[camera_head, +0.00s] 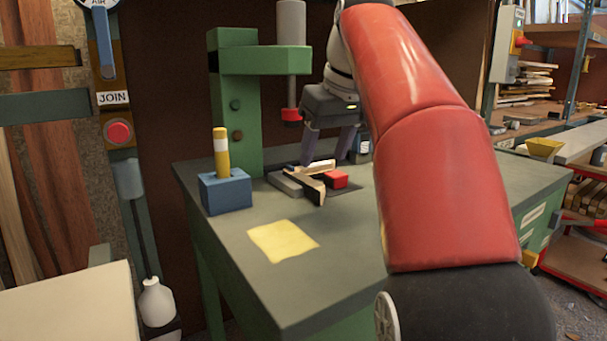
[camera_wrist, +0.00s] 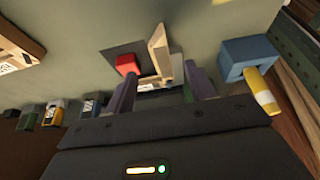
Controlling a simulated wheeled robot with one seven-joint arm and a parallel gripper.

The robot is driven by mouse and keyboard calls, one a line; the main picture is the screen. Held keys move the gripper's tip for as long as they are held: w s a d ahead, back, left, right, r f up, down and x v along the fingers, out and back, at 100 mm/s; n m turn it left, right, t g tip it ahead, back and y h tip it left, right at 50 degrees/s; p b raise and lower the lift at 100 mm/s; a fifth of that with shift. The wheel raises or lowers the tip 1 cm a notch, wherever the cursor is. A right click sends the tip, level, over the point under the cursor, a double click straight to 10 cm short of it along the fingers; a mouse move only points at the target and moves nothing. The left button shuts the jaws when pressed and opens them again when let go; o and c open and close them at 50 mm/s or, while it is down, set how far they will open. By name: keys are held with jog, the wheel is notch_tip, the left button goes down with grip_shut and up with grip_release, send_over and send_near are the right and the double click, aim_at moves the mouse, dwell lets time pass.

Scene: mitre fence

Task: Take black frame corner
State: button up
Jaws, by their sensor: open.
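A frame corner (camera_head: 309,185) lies on the grey plate of the green press on the bench. It has pale wood faces and darker faces; I cannot tell clearly that it is black. It also shows in the wrist view (camera_wrist: 163,62), ahead of and between my fingers. My gripper (camera_head: 330,158) is open and points down just above and behind the corner. In the wrist view my gripper (camera_wrist: 161,80) has its two fingers apart with nothing held. A red block (camera_head: 336,179) sits right beside the corner, also seen in the wrist view (camera_wrist: 127,64).
The green press column (camera_head: 238,120) and its overhead ram (camera_head: 291,60) stand close to my gripper. A blue block (camera_head: 226,190) holds a yellow marker (camera_head: 221,155) to the left. A yellow paper (camera_head: 283,241) lies on the bench (camera_head: 345,262). The front of the bench is clear.

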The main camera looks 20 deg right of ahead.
aim_at(318, 184)
jog(key=x, duration=0.2)
jog(key=b+x, duration=0.1)
jog(key=x, duration=0.1)
jog(key=b+x, duration=0.1)
jog(key=x, duration=0.2)
jog(key=shift+s+d+f, duration=0.1)
jog(key=shift+s, duration=0.15)
jog(key=c, duration=1.1)
